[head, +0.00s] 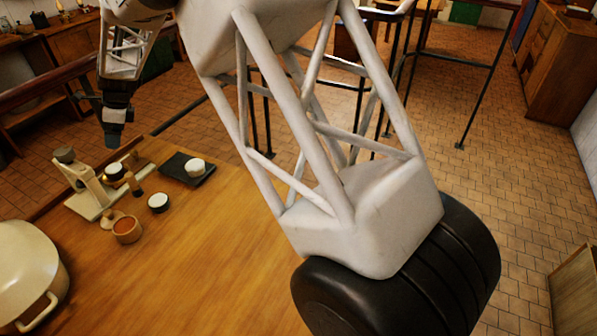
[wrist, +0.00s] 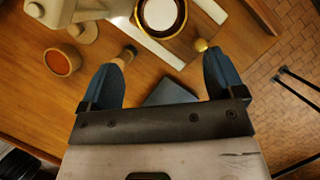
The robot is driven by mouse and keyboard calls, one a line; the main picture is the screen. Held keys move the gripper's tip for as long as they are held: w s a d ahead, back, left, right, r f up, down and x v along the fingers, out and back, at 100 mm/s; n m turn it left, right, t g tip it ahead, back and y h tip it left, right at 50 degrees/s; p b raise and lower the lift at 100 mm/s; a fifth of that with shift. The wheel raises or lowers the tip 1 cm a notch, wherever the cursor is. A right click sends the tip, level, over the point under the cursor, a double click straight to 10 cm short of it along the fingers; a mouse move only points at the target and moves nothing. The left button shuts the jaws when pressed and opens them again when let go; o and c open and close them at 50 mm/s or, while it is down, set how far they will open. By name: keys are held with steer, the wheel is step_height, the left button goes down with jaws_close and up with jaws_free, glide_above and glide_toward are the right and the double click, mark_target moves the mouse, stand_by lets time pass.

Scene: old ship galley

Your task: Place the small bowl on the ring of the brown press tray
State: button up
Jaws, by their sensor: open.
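A small white bowl (head: 195,167) stands on a dark square tray (head: 177,174); a similar dark-rimmed white one (head: 158,202) stands nearer. I cannot tell which the task means. My gripper (wrist: 163,78) is open and empty, pointing down above the table's far edge.
A large cream pot (head: 28,275) fills the left edge. The table's middle is clear.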

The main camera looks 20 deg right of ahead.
steer(key=s+d+r+n+t+h, duration=0.1)
steer(key=s+d+r+n, duration=0.3)
steer(key=s+d+r, duration=0.55)
steer(key=s+d+r+n+t+h, duration=0.1)
steer(key=s+d+r+n, duration=0.35)
steer(key=s+d, duration=0.9)
steer(key=s+d+f+n+h, duration=0.1)
steer(key=s+d+n, duration=0.3)
steer(key=s+d, duration=0.6)
steer(key=s+d+f+n+h, duration=0.1)
steer(key=s+d+n, duration=0.4)
steer(key=s+d, duration=0.5)
steer(key=s+f, duration=0.1)
steer(key=s, duration=0.4)
steer(key=shift+s+d+f+t+h, duration=0.25)
steer(key=shift+s+f+t+h, duration=0.05)
steer(key=shift+s+f, duration=0.1)
